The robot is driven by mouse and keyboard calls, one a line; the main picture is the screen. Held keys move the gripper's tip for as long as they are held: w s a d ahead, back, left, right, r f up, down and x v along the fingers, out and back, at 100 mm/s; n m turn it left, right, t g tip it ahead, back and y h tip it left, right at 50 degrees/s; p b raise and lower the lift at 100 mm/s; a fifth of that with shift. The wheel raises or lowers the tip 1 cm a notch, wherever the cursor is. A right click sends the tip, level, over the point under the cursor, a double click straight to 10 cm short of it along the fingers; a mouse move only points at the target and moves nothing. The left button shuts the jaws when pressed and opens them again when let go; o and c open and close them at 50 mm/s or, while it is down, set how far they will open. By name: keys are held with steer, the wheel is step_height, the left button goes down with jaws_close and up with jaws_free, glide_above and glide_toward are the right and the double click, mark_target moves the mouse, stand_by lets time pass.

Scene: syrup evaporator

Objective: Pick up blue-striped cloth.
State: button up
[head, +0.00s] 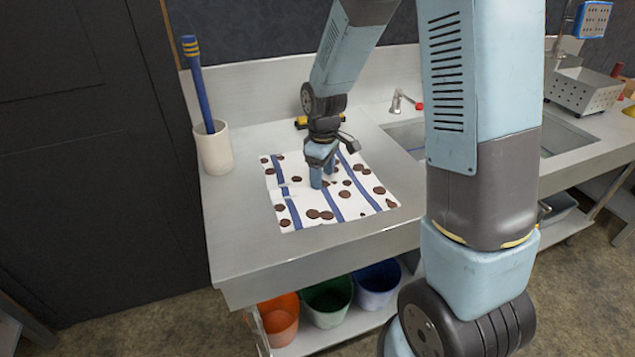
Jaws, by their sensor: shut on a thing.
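The blue-striped cloth (349,204) lies flat on the left end of the steel counter. It is white with blue stripes and several dark brown round spots. My gripper (322,183) points down over the middle of the cloth, its fingers at the cloth's surface. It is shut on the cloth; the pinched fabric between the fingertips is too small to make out. The cloth still looks spread out on the counter, and my gripper hides a small part of it.
A white cup (213,150) holding a blue-handled tool (197,88) stands at the counter's left end. A sink (408,136) with a tap (398,101) lies to the right. Orange (281,318), green (327,300) and blue (377,285) buckets sit on the shelf below. Bare counter (240,245) lies in front.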

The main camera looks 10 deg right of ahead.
steer(key=shift+s+d+f, duration=0.1)
steer(key=shift+s+f, duration=0.1)
steer(key=shift+f, duration=0.05)
steer(key=c, duration=0.8)
steer(key=shift+c, duration=0.5)
steer(key=shift+r, duration=0.1)
jaws_close()
step_height(320, 180, up, 12)
steer(key=shift+w, duration=0.25)
step_height(320, 180, up, 18)
